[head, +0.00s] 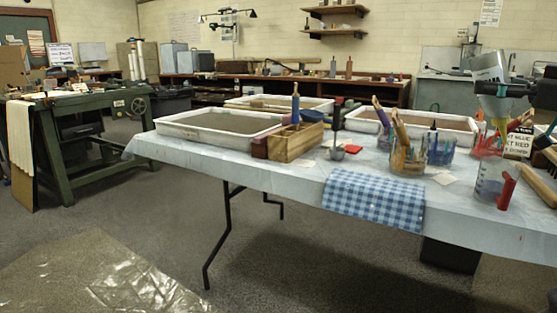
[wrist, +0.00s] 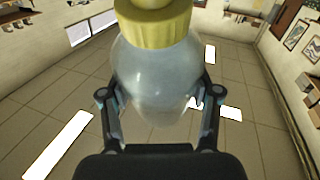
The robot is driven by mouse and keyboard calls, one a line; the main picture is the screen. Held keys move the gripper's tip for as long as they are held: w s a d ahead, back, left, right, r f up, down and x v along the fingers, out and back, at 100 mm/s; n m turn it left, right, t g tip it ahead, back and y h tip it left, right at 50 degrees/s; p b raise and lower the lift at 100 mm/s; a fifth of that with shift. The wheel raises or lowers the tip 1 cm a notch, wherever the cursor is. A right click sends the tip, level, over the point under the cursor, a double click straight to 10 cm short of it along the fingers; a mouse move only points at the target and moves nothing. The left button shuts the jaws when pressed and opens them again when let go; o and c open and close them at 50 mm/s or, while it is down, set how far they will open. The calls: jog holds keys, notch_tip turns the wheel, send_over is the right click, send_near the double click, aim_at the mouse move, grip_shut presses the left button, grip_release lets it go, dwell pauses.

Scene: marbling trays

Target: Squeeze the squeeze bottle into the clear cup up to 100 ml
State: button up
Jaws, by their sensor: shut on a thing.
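The squeeze bottle (head: 489,67) is at the right of the head view, tipped over with its yellow nozzle (head: 502,126) pointing down. My gripper (head: 520,90) is shut around its body. In the wrist view the fingers of my gripper (wrist: 158,108) stand on both sides of the pale translucent bottle (wrist: 155,75), with its yellow cap at the top. The clear cup (head: 487,185) stands upright near the table's right front, below the nozzle and apart from it. A red piece shows at the cup's right side. I cannot read a liquid level in the cup.
Jars of tools (head: 408,160) and a blue checked cloth (head: 373,200) lie left of the cup. A lettered card (head: 518,145) and a wooden roller (head: 537,186) are close on its right. White trays (head: 165,128) and a wooden box (head: 283,147) stand further left.

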jog(key=shift+w+a+r+p, duration=0.1)
jog(key=shift+a+r+p, duration=0.05)
jog(key=shift+p, duration=0.55)
jog(key=shift+w+a+n+g+h+p, duration=0.35)
jog(key=shift+a+g+h+p, duration=0.3)
jog(key=shift+p, duration=0.3)
jog(key=a+g+h+p, duration=0.1)
jog(key=w+a+f+n+g+h+p, duration=0.1)
jog(key=p, duration=0.1)
jog(key=shift+w+a+f+g+h+p, duration=0.1)
jog(key=shift+w+a+g+h+p, duration=0.15)
jog(key=shift+g+h+p, duration=0.1)
jog(key=shift+d, duration=0.1)
